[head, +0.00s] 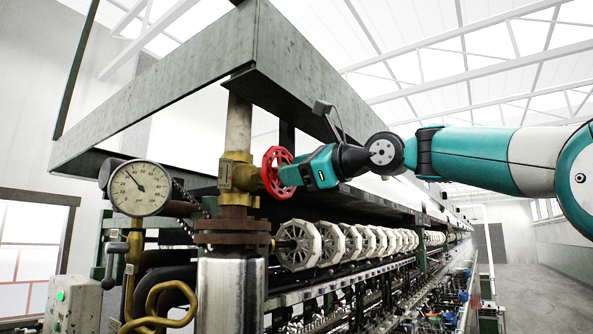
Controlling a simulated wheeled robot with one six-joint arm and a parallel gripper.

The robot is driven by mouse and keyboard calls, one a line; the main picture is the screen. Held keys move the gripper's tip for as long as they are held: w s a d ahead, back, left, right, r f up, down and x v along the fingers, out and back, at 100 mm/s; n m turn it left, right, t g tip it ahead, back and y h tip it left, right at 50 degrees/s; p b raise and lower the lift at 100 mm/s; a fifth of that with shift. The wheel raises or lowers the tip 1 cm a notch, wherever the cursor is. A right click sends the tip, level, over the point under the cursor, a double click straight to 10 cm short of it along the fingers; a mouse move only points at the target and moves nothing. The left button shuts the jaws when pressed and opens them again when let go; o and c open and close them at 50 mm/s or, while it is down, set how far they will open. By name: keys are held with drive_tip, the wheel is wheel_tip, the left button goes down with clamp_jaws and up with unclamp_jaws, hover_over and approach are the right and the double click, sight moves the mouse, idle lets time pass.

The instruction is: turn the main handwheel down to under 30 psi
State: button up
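The red handwheel (272,168) is mounted on the brass valve (240,172) on the vertical pipe, left of centre in the head view. My gripper (292,174) is at the right side of the wheel, reaching in from the right. It overlaps the wheel's right part, and its fingertips are hard to make out, so I cannot tell whether it grips the rim. The round white pressure gauge (140,188) is left of the valve. Its thin needle points up and to the left; the figures are too small to read surely.
A grey steel frame (215,45) hangs over the valve. Several white octagonal reels (298,245) run back in a row below my arm. Below the gauge are bent brass pipes (172,298) and a grey box with a green button (75,305). An open aisle (540,290) lies at the right.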

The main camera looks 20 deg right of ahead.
drive_tip(key=v, duration=0.7)
idle(0.3)
idle(0.3)
